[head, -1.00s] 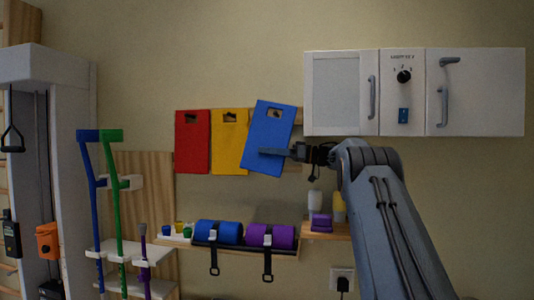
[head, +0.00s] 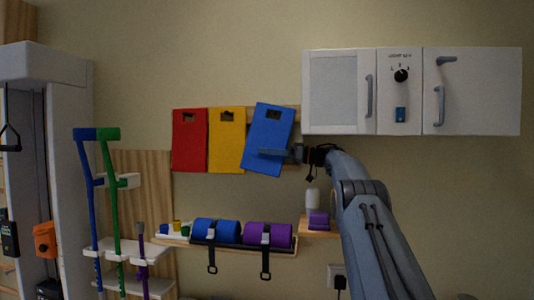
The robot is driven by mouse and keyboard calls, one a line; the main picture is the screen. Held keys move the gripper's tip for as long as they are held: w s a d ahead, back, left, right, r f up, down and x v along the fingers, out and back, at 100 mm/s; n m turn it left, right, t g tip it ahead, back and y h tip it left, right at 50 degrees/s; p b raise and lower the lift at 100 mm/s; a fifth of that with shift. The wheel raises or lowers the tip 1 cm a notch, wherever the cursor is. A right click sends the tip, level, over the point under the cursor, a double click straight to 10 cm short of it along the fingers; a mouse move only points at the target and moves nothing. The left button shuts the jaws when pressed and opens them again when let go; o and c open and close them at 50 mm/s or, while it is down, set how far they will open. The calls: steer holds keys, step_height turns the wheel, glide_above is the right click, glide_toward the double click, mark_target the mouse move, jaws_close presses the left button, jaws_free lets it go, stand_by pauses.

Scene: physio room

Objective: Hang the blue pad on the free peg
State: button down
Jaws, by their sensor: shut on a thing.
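The blue pad (head: 268,132) is a flat rectangle with a dark slot near its top. It is tilted, its top leaning right, in front of the right part of the wooden peg rail (head: 291,120). My gripper (head: 275,153) is shut on the pad's lower right part. The red pad (head: 189,145) and the yellow pad (head: 226,145) hang side by side to the left. The blue pad slightly overlaps the yellow pad's right edge in the picture. The peg behind the blue pad is hidden, so I cannot tell whether the slot is on it.
A white wall cabinet (head: 338,92) is close right of the pad. Below, a shelf (head: 235,247) holds a blue roll (head: 216,230) and a purple roll (head: 267,235). A crutch rack (head: 130,252) stands at the left. Bare wall lies above the pads.

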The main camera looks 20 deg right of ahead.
stand_by(0.4)
steer(key=c, duration=1.6)
jaws_free()
steer(key=shift+c, duration=0.2)
